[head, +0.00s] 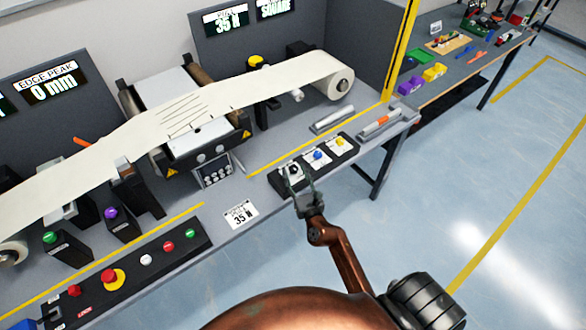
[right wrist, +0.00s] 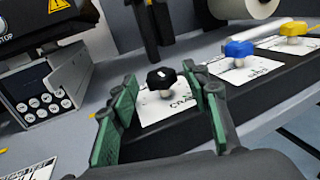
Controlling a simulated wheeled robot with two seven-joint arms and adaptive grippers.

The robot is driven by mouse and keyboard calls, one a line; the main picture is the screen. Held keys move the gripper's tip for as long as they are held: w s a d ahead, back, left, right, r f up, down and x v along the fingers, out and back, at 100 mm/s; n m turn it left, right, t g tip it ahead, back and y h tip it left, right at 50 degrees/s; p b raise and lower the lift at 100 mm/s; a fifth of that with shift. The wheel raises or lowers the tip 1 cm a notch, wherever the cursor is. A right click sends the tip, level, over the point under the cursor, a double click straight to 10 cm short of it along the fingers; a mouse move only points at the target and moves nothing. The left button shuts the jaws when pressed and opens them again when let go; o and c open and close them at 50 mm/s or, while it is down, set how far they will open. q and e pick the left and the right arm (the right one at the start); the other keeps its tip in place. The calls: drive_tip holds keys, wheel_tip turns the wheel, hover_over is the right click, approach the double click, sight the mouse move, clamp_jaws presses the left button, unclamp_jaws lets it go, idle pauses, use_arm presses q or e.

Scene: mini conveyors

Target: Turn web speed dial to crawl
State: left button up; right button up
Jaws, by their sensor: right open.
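A dial with a black knob (right wrist: 161,78) stands on a white card whose lettering begins "CRA" in the right wrist view; the rest of the word is hidden or unclear. In the head view this black knob (head: 294,170) is the left one of three on a dark panel. My right gripper (head: 304,190) is open at the panel's front edge. In the right wrist view its green-padded fingers (right wrist: 162,92) stand to either side of the black knob, with a gap visible. Where the knob points is not clear. My left gripper is not in view.
On the same panel are a blue knob (head: 318,156) and a yellow knob (head: 340,142). A white web (head: 190,108) runs over rollers behind. Open floor lies to the right.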

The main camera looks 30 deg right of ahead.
drive_tip(key=shift+x, duration=1.3)
drive_tip(key=shift+c, duration=0.4)
drive_tip(key=c, duration=1.1)
